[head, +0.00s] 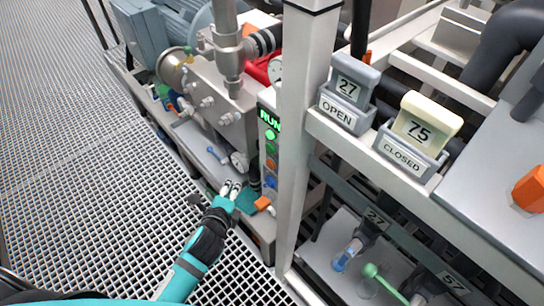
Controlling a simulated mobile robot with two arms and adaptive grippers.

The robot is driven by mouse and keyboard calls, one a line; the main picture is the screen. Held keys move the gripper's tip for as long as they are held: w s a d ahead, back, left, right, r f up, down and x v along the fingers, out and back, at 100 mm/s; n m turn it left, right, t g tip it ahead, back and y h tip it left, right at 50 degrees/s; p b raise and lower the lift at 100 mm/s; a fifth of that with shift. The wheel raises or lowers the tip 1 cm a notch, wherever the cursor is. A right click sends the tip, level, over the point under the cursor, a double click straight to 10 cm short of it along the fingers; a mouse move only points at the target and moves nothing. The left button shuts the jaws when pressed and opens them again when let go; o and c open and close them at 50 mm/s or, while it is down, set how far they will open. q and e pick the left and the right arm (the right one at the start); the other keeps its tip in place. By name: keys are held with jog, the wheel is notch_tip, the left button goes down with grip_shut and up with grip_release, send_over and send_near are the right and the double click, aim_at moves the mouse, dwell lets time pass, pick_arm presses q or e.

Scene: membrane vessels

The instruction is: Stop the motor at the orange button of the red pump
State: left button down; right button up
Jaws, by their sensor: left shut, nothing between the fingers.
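The red pump (259,70) shows only in part, behind the pale post and the metal piping. A narrow grey control panel (262,150) stands upright beside the post, with a lit green "RUN" sign (270,120) at its top. A column of small coloured buttons runs down it: a green one (270,135) near the top, an orange one (271,164) lower, and a blue one (270,182) below. My left gripper (232,186) is shut and empty. It appears left of the panel's lower part, apart from the buttons. My right gripper is not in view.
The pale upright post (297,140) stands close to the panel's right side. A metal pump block (215,105) with fittings is behind my gripper. An orange block (262,203) lies low by the panel. Signs "27 OPEN" (349,90) and "75 CLOSED" (416,140) sit on the right rail. Grating (80,150) at left is clear.

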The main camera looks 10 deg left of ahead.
aim_at(270, 165)
pick_arm(q)
jog(key=w+d+b, duration=0.2)
jog(key=w+d, duration=0.3)
jog(key=w, duration=0.1)
jog(key=shift+w+d, duration=0.2)
jog(key=shift+w, duration=0.2)
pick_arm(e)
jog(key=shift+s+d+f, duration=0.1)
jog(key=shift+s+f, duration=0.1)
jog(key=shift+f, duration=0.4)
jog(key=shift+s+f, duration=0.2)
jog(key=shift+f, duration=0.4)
pick_arm(q)
jog(key=shift+r, duration=0.1)
dwell(0.4)
jog(key=shift+w+d, duration=0.25)
jog(key=shift+w, duration=0.05)
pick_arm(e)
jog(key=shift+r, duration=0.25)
